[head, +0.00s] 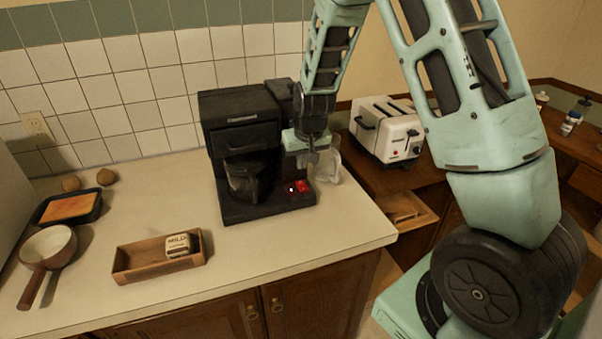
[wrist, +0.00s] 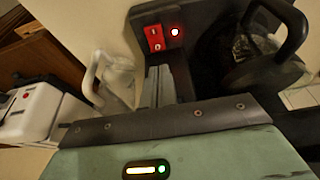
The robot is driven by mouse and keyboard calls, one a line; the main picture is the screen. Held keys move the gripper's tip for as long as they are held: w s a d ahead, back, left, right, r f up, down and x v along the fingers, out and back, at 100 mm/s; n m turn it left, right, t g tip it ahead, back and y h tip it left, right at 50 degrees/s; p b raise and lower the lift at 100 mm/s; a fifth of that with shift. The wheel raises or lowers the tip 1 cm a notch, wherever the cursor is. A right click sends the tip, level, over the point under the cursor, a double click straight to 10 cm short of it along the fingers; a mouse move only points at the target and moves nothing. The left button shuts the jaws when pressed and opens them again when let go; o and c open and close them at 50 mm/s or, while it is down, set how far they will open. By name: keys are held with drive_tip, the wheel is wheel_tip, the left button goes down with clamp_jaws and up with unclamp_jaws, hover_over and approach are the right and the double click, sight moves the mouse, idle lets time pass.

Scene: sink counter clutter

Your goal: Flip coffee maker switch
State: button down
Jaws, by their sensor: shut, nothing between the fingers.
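The black coffee maker (head: 240,135) stands on the counter against the tiled wall, with a dark carafe (head: 245,182) in it. Its red switch (head: 304,186) is low on the right side of the front, beside a glowing light. My gripper (head: 308,168) is shut and empty, pointing down just above and in front of the switch. In the wrist view its fingers (wrist: 160,84) lie just below the switch; I cannot tell whether they touch it.
A translucent white object (wrist: 115,75) stands close beside my fingers. A white toaster (head: 388,130) is on the wooden counter at right. A wooden tray (head: 130,271) with a small box, a pan (head: 45,249) and a dark dish (head: 41,216) are at left. The front middle counter is clear.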

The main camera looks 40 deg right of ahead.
sight(300, 183)
drive_tip(key=shift+s+p+x, duration=0.2)
drive_tip(key=shift+p+x, duration=0.2)
drive_tip(key=shift+x, duration=1.1)
drive_tip(key=shift+s+p+x, duration=0.15)
drive_tip(key=shift+p+x, duration=0.25)
drive_tip(key=shift+x, duration=1.1)
drive_tip(key=shift+f, duration=0.1)
drive_tip(key=shift+f, duration=0.15)
drive_tip(key=shift+s+a, duration=0.1)
drive_tip(key=shift+s+a, duration=0.2)
drive_tip(key=shift+s, duration=0.5)
